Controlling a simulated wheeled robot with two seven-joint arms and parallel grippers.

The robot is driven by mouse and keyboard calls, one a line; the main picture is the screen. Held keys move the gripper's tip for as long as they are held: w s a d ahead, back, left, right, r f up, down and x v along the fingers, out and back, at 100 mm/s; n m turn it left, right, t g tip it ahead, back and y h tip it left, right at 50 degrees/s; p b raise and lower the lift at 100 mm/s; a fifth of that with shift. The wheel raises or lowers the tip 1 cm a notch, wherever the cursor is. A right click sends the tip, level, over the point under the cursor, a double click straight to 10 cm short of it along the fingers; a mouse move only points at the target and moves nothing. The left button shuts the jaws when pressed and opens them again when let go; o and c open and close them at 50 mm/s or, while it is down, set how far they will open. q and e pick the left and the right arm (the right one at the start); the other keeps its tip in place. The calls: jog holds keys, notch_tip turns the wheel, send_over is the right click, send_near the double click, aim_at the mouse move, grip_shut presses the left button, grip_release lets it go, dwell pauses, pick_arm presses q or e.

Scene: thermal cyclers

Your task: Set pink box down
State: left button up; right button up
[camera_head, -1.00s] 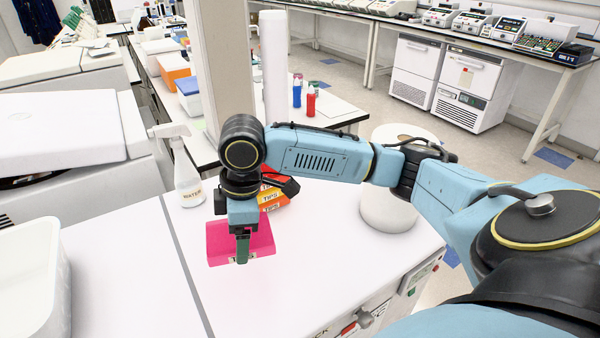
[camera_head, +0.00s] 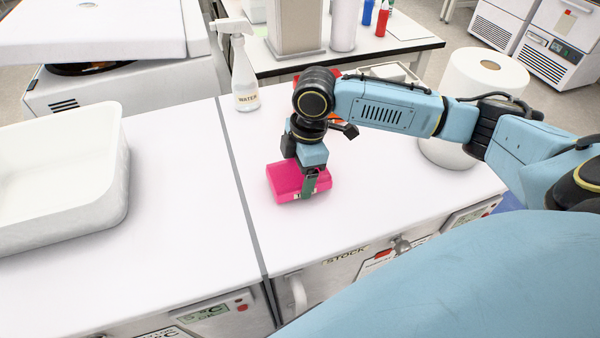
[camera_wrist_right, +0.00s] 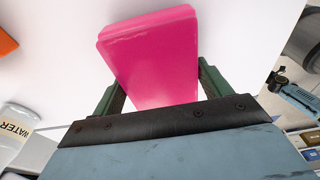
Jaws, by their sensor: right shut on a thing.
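The pink box (camera_head: 286,181) is at my right gripper (camera_head: 309,190) in the head view, over the white counter top on the right-hand unit. In the right wrist view the pink box (camera_wrist_right: 155,60) sits between the two green fingers of my right gripper (camera_wrist_right: 158,85), which is shut on it. The gripper points down onto the box. I cannot tell whether the box's underside touches the counter. My left gripper is not in view.
A white spray bottle labelled WATER (camera_head: 244,75) stands behind, left of the box. A paper roll (camera_head: 470,95) stands to the right. A white tub (camera_head: 60,180) is on the left counter (camera_head: 175,200). The counter in front of the box is clear.

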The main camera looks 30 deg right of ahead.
jog(key=shift+f, duration=0.4)
jog(key=shift+r, duration=0.1)
jog(key=o, duration=0.7)
jog(key=shift+c, duration=0.2)
jog(key=o, duration=0.5)
jog(key=shift+c, duration=0.2)
